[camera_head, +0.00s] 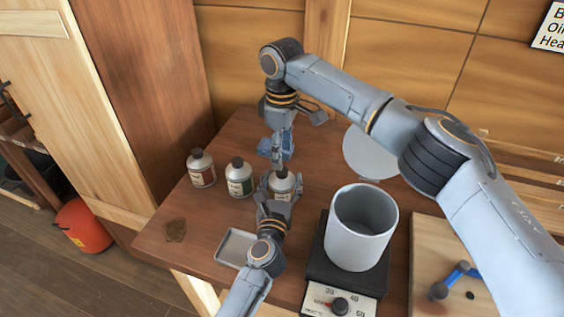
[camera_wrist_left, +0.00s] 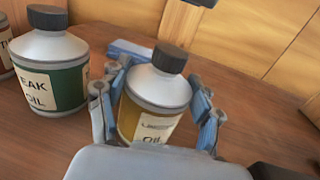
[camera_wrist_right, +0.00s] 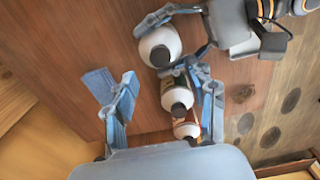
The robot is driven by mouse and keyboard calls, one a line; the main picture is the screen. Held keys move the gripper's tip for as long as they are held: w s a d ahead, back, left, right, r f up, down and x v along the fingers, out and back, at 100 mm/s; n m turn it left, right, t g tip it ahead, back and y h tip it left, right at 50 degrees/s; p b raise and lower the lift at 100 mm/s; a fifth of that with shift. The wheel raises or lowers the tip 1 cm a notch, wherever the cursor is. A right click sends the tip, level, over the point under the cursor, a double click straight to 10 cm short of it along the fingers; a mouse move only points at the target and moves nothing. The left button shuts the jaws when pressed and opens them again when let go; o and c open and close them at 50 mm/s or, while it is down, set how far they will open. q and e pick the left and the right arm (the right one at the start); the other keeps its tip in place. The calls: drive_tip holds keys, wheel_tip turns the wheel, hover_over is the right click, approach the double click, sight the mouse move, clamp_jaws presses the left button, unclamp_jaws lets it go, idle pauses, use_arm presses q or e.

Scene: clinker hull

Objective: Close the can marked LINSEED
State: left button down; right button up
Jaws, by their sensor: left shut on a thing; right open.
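The can held by my left gripper (camera_wrist_left: 158,118) has a grey shoulder and a yellow-brown body (camera_wrist_left: 128,114). Its label is partly legible and ends in OIL; I cannot read LINSEED with certainty. A black cap (camera_wrist_left: 170,58) sits on its top; I cannot tell whether it is tight. The can also shows in the head view (camera_head: 281,183), upright on the bench, with my left gripper (camera_head: 279,193) shut around it. My right gripper (camera_head: 281,150) is open and empty just behind the can, pointing down. It also shows in the right wrist view (camera_wrist_right: 163,85).
A green-labelled can (camera_head: 239,178) and a red-labelled can (camera_head: 201,169) stand to the left, both capped. A shallow grey tray (camera_head: 235,246) lies in front. A large grey pot (camera_head: 361,228) on a scale (camera_head: 338,301) stands to the right.

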use_arm(q)
drive_tip(key=shift+c, duration=1)
unclamp_jaws()
use_arm(e)
wheel_tip(320, 180, up, 7)
use_arm(q)
drive_tip(key=shift+s, duration=0.1)
drive_tip(key=s, duration=0.4)
drive_tip(key=s+a, duration=0.1)
drive_tip(key=s, duration=0.6)
drive_tip(key=shift+s+a, duration=0.35)
drive_tip(key=shift+f, duration=0.1)
